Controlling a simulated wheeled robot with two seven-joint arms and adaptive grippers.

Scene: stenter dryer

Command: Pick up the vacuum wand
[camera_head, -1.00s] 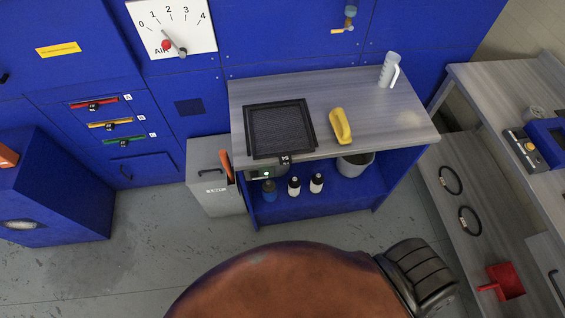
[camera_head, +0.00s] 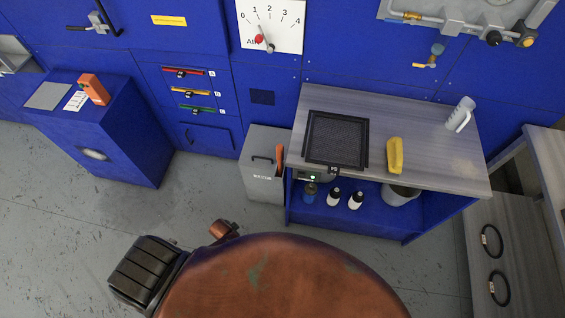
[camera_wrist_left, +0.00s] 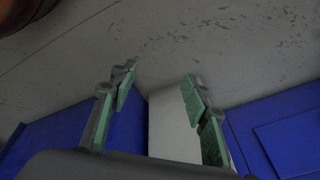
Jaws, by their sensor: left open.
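I cannot tell for certain which thing is the vacuum wand. An orange upright handle (camera_head: 280,160) stands at the right side of a grey bin (camera_head: 260,185), beside the workbench. A yellow handled tool (camera_head: 395,155) lies on the bench top. My left gripper (camera_wrist_left: 160,73) shows in the left wrist view, its two green-padded fingers apart with nothing between them. Beyond the fingers is a pale grey box face (camera_wrist_left: 172,125) between blue panels. The left gripper does not show in the head view. My right gripper is out of view.
The bench (camera_head: 450,170) also holds a black mesh tray (camera_head: 336,140) and a white jug (camera_head: 461,113). Bottles (camera_head: 333,196) and a bucket (camera_head: 400,194) stand on its lower shelf. A blue cabinet (camera_head: 130,150) is at left. The grey floor (camera_head: 200,190) between is clear.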

